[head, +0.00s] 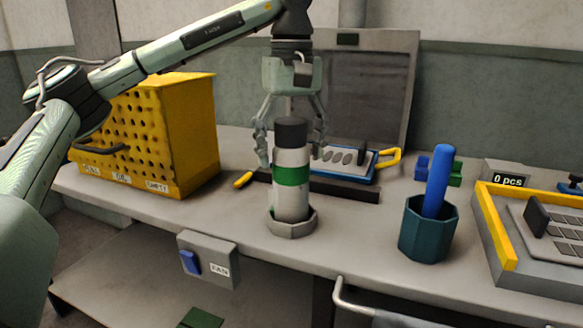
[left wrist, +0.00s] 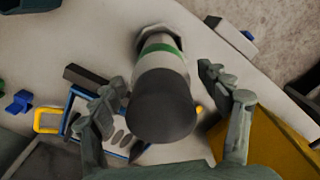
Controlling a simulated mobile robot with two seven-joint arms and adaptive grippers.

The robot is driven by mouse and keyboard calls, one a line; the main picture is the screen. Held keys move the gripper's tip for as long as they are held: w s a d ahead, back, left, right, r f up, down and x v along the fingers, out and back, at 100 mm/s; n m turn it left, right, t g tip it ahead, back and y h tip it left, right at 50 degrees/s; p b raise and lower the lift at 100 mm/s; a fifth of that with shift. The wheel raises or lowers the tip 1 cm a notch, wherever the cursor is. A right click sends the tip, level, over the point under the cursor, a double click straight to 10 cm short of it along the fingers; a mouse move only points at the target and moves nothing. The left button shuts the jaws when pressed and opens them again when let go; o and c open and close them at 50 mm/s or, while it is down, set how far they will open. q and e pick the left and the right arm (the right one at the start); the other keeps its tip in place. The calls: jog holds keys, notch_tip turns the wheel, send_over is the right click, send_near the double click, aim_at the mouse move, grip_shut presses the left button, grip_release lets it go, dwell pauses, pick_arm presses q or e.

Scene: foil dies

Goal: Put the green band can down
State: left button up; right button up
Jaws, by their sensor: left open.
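The green band can (head: 291,187) is white with a dark cap and a green band. It stands upright in a grey octagonal holder (head: 292,222) on the bench. In the left wrist view the can (left wrist: 162,95) shows from above, with the holder rim (left wrist: 157,32) beyond it. My left gripper (head: 291,160) points down around the top of the can. Its fingers (left wrist: 165,105) are spread, with gaps on both sides of the can. My right gripper is not in view.
A yellow perforated box (head: 185,140) stands at the left. A teal cup (head: 428,232) with a blue cylinder (head: 437,180) stands to the right. A blue-edged tray with a yellow handle (head: 388,158) lies behind the can. A yellow-edged tray (head: 497,228) is at the right.

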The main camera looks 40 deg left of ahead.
aim_at(292, 121)
pick_arm(q)
notch_tip(292, 121, up, 8)
jog(key=shift+r, duration=0.2)
dwell(0.6)
